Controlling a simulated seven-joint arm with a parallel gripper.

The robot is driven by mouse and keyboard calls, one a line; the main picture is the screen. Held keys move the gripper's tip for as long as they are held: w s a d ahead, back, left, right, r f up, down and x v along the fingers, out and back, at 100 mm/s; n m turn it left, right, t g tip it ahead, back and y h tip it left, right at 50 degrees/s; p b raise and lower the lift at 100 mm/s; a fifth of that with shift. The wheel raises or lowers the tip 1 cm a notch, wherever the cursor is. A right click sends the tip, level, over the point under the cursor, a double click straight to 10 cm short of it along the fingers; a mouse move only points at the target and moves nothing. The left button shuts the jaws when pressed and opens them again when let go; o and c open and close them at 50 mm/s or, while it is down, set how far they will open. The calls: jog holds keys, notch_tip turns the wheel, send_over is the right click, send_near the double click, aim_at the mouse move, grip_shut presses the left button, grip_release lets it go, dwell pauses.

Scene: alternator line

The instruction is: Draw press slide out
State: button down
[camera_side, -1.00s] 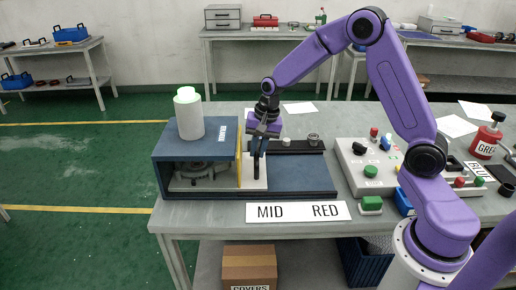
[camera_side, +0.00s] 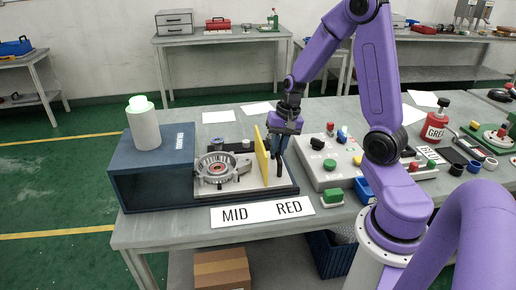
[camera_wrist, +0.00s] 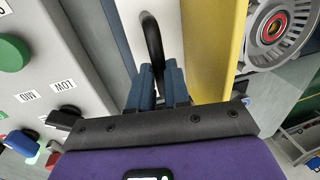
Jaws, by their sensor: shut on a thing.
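The press is a blue housing (camera_side: 152,172) with a white cylinder (camera_side: 144,124) on top, at the left in the side view. Its slide (camera_side: 238,184) is out to the right of the housing. The slide carries a grey metal alternator part (camera_side: 216,169) and an upright yellow plate (camera_side: 262,156). A black handle (camera_wrist: 152,45) stands on the pale end of the slide beyond the yellow plate. My gripper (camera_wrist: 160,85) is shut on the handle, and in the side view it (camera_side: 282,150) is right of the yellow plate.
A control box (camera_side: 325,165) with coloured buttons stands close right of my gripper. A red bottle (camera_side: 436,125) stands farther right. White papers (camera_side: 218,117) lie behind the press.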

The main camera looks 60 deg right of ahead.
jog(key=shift+s+d, duration=1.15)
jog(key=c, duration=1.1)
grip_release()
jog(key=shift+r, duration=0.15)
notch_tip(320, 180, up, 17)
jog(key=s+d, duration=0.2)
jog(key=shift+s+d, duration=0.2)
jog(key=shift+a, duration=0.1)
